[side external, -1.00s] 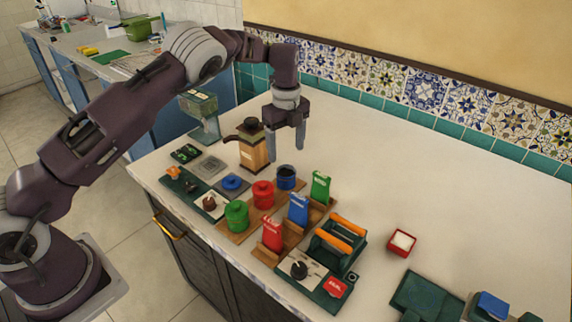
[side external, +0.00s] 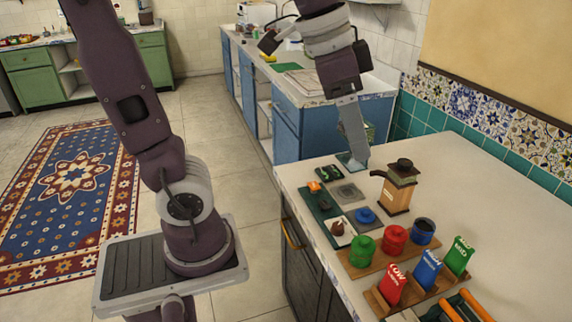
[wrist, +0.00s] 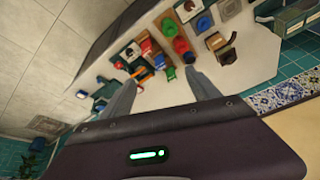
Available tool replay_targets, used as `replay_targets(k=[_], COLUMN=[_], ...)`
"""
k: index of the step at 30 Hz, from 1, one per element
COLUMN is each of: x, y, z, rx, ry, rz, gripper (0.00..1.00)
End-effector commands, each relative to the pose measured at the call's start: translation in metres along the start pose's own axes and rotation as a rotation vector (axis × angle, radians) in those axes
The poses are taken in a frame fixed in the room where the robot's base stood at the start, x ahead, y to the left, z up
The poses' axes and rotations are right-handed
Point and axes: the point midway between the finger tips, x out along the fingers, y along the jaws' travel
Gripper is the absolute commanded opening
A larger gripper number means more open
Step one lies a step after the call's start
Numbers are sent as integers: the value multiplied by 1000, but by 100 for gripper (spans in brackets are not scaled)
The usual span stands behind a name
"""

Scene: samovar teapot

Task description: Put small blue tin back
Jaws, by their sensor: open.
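The small blue tin (side external: 423,231) stands upright at the right end of a wooden board (side external: 372,268), beside a red tin (side external: 394,240) and a green tin (side external: 362,250). Its top looks dark and open. A blue round lid-like piece (side external: 366,215) lies on a grey square to its left. My gripper (side external: 356,160) is open and empty, raised left of the wooden grinder and well apart from the blue tin.
A wooden grinder (side external: 398,190) stands behind the tins. Red, blue and green cards (side external: 428,270) stand in a wooden rack in front. A dark green mat (side external: 322,208) with small items lies near the counter's left edge. Bare counter (side external: 500,190) lies to the right.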

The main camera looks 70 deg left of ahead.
Motion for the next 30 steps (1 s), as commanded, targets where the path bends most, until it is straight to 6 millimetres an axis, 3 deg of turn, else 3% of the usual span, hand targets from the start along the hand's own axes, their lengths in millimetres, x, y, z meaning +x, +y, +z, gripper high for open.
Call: replay_targets(k=[1,3,6,8,30], x=[-8,-8,-1,2,3], y=[17,33,45,48,50], z=[29,64,97,107,111], rx=[-85,-207,-324,-363,-387], ry=[31,65,101,113,118], rz=[-31,-73,-118,-131,-135], gripper=[70,70,70,70,70])
